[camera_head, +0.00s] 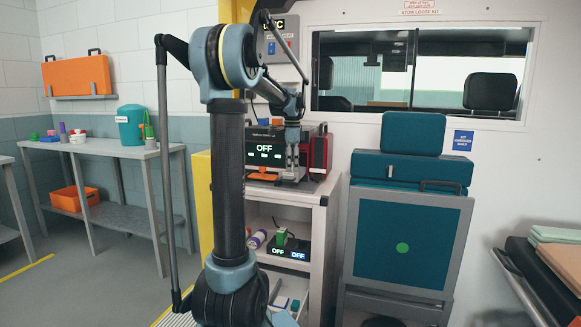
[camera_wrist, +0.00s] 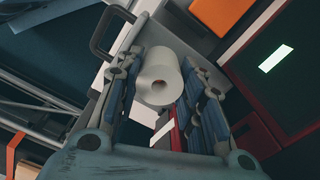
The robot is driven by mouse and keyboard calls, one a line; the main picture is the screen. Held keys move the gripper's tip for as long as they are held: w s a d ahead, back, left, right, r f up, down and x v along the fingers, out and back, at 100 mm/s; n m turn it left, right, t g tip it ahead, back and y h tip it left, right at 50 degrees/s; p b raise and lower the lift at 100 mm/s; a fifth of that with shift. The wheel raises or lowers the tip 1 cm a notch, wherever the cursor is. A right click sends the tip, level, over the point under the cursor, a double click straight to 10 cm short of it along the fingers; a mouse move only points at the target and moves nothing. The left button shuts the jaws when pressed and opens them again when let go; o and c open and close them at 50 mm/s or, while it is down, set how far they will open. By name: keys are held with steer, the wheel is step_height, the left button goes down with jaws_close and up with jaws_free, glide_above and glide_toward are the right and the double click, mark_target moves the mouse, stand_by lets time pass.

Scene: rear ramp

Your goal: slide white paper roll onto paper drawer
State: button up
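The white paper roll (camera_wrist: 159,78) is between the fingers of my gripper (camera_wrist: 161,72) in the wrist view, its hollow end facing the camera. Both fingertips lie close along its sides, and my gripper appears shut on it. Whether the roll sits on a spindle is hidden. In the head view my gripper (camera_head: 291,172) points down at the front of the black device (camera_head: 263,148); the roll is not clearly visible there.
The device, with an "OFF" screen, stands on a white cabinet (camera_head: 322,200) beside a red case (camera_head: 320,152). Lower shelves hold a small "OFF" unit (camera_head: 290,250) and a purple-and-white roll (camera_head: 256,239). A teal folding seat (camera_head: 405,235) stands to the right.

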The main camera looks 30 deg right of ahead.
steer(key=o, duration=0.4)
step_height(320, 180, up, 12)
stand_by(0.6)
steer(key=shift+w, duration=0.1)
